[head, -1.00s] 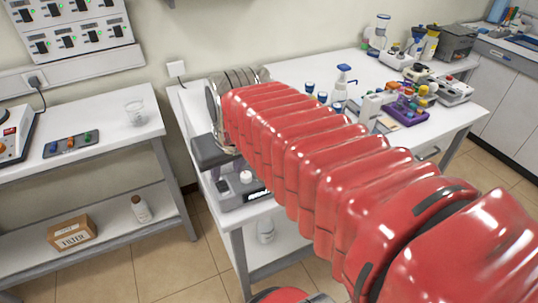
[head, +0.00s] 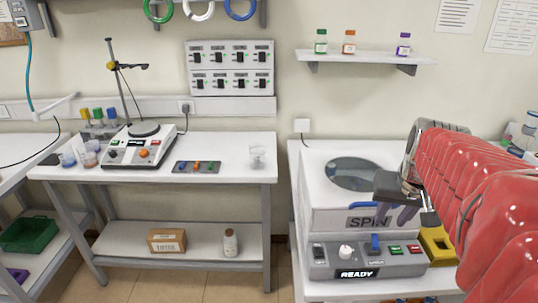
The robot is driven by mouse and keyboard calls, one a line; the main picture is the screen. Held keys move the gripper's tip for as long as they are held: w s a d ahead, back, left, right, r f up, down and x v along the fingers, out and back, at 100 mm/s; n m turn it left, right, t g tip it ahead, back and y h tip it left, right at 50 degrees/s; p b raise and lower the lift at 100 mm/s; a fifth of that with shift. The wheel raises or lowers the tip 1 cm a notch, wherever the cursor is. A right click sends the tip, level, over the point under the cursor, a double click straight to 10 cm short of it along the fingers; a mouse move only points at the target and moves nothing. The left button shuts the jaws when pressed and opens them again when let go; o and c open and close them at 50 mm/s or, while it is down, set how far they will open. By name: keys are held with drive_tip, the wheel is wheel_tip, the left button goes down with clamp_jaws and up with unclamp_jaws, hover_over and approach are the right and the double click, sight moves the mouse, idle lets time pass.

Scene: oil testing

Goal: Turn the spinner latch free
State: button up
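The spinner (head: 312,205) is a white box marked SPIN, with a round glass window (head: 358,173) in its closed-looking lid. A blue latch-like piece (head: 362,205) sits on its front edge above the lettering. The grey control panel (head: 325,258) below reads READY and has a white knob, a blue lever (head: 376,243) and green and red buttons. My gripper (head: 410,213) hangs at the right front of the spinner, close to the lid's edge and right of the blue latch piece. Its fingers are dark and partly overlapped, so I cannot tell its opening. My red-sleeved arm hides the spinner's right side.
A yellow holder (head: 437,245) stands right of the panel. The left bench carries a stirrer (head: 138,150), a small tray (head: 196,167) and a glass beaker (head: 257,157). A gap separates the two benches. A wall shelf (head: 365,58) holds three small bottles.

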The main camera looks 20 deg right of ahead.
sight(375, 240)
drive_tip(key=x, duration=1.3)
drive_tip(key=shift+w+d+f, duration=0.15)
drive_tip(key=shift+f, duration=0.1)
drive_tip(key=shift+c, duration=0.4)
clamp_jaws()
